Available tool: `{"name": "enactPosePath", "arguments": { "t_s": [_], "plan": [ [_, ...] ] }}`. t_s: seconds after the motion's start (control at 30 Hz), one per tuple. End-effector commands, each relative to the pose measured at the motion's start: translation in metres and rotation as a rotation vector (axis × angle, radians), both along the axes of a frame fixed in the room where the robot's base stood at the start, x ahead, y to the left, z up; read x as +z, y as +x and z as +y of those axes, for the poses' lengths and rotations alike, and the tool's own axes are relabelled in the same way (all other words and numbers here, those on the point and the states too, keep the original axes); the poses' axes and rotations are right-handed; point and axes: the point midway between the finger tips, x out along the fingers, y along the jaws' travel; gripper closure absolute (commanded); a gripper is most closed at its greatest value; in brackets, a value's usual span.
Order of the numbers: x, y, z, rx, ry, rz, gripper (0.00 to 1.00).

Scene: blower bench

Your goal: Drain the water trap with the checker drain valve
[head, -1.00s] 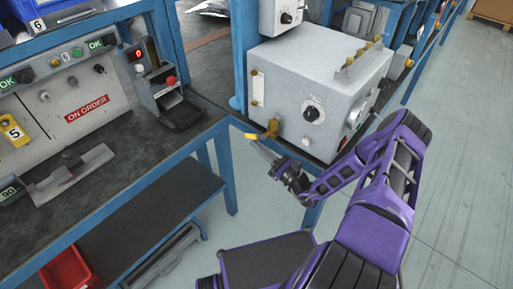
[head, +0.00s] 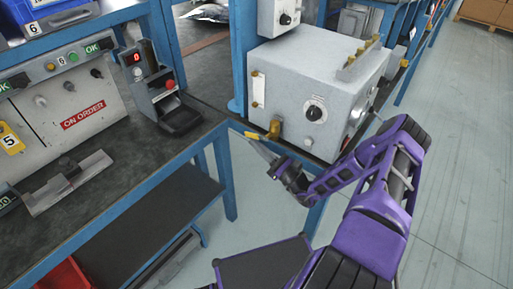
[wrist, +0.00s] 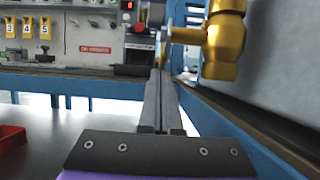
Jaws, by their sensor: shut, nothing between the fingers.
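The checker (head: 310,80) is a grey box on the blue bench frame. Its brass drain valve (head: 274,128) sticks out low on the front face, with a yellow lever (head: 256,136) pointing left. My gripper (head: 256,144) is shut and empty, its thin fingertips close to the lever in the head view. In the wrist view the brass valve body (wrist: 226,42) stands large, up and right of my shut fingers (wrist: 160,75). A gap shows there between fingers and brass body; I cannot tell whether they touch the lever. I cannot pick out the water trap separately.
A blue-framed bench (head: 130,165) with a dark top lies to the left. A red bin (head: 65,275) sits below. Grey floor (head: 460,150) is open at right.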

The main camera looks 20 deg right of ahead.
Motion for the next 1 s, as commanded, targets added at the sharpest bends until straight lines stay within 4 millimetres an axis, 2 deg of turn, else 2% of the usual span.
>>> {"name": "enactPosePath", "arguments": {
  "t_s": [0.4, 1.0],
  "plan": [
    [0.0076, 0.0078, 0.0048, 0.000, -0.001, -0.001, 1.00],
    [0.0088, 0.0090, 0.0058, 0.000, -0.001, -0.001, 1.00]
  ]
}}
